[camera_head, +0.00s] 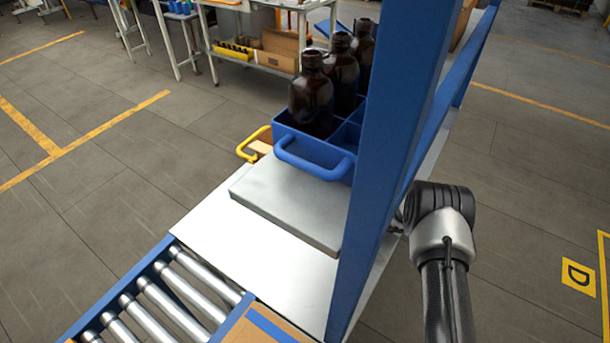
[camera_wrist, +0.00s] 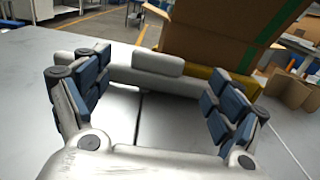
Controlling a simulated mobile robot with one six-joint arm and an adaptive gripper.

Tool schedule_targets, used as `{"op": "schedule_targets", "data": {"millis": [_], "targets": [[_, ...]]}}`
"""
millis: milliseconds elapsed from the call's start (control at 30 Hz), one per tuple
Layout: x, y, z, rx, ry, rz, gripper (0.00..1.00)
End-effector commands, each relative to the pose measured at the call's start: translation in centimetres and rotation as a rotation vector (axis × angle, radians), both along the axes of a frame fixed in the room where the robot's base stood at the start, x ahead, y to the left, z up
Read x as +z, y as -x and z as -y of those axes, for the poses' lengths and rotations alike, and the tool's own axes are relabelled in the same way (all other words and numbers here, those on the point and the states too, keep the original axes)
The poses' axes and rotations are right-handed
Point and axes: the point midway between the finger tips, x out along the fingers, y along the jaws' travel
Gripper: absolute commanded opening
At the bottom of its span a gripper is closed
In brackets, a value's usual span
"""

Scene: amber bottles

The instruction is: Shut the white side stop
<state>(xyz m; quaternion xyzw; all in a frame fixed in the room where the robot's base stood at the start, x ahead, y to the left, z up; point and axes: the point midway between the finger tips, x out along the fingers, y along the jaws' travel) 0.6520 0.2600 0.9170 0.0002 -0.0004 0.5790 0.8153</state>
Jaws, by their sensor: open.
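A pale grey-white bar with a raised block in its middle, which looks like the white side stop (camera_wrist: 158,64), lies across the metal surface in the wrist view. My gripper (camera_wrist: 160,76) is open, with its blue-padded fingers spread to the left and right in front of the bar. Nothing is held between the fingers. I cannot tell whether either finger touches the bar. In the head view the blue post hides my gripper, and I cannot make out the white side stop there.
A yellow bar (camera_wrist: 212,74) lies just behind the white one, with an open cardboard box (camera_wrist: 205,45) beyond. In the head view a blue post (camera_head: 385,150) rises beside my arm. Rollers (camera_head: 160,300) lie lower left.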

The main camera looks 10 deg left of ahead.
Motion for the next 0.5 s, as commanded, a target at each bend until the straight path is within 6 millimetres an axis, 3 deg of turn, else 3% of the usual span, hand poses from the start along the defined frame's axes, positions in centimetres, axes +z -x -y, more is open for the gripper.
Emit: {"op": "schedule_targets", "data": {"millis": [200, 500], "targets": [[-0.2, -1.3, -3.9, 0.002, 0.001, 0.002, 0.87], [0.0, -1.9, -5.6, 0.000, 0.001, 0.000, 0.87]]}}
